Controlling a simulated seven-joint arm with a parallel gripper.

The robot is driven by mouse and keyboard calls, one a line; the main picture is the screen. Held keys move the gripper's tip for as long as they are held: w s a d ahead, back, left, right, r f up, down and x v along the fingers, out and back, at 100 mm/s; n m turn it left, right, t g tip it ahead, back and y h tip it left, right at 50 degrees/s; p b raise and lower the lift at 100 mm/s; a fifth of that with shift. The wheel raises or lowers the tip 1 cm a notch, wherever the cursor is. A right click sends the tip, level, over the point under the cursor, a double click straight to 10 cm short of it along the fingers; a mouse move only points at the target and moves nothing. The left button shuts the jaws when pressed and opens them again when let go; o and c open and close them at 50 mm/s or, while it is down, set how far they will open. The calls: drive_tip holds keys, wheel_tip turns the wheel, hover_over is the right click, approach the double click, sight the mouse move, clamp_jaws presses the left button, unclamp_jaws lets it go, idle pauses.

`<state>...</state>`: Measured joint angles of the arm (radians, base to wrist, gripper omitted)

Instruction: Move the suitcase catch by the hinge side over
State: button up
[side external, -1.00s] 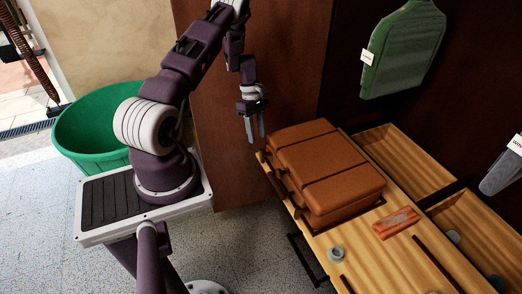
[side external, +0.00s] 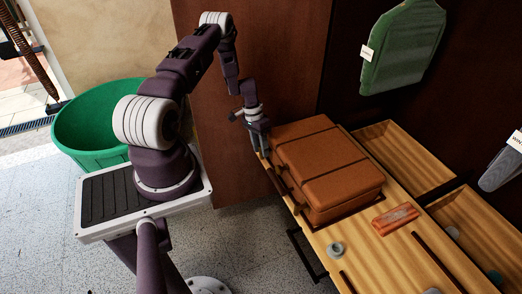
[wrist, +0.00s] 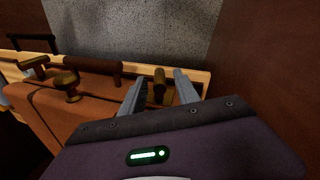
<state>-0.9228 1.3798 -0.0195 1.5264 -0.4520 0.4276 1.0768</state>
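The brown suitcase (side external: 325,165) lies closed on the wooden bench, and its front edge also shows in the wrist view (wrist: 40,105). My gripper (side external: 262,150) is low at the suitcase's far left corner. In the wrist view my gripper (wrist: 159,76) is open, with one grey finger on each side of a bronze catch (wrist: 159,86). I cannot tell whether either finger touches it. A second catch (wrist: 33,66) is farther left along the same side. The dark handle (wrist: 95,66) and a round knob (wrist: 68,82) sit between the catches.
A brown wall panel (side external: 240,90) stands close behind my gripper. An orange-red block (side external: 395,219) and a small grey ring (side external: 336,251) lie on the bench (side external: 370,262). Open wooden trays (side external: 405,155) are to the right. A green tub (side external: 95,125) stands left.

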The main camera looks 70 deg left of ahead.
drive_tip(key=shift+d+f, duration=0.15)
drive_tip(key=shift+f, duration=0.4)
clamp_jaws()
drive_tip(key=shift+h, duration=0.8)
unclamp_jaws()
wheel_tip(320, 180, up, 10)
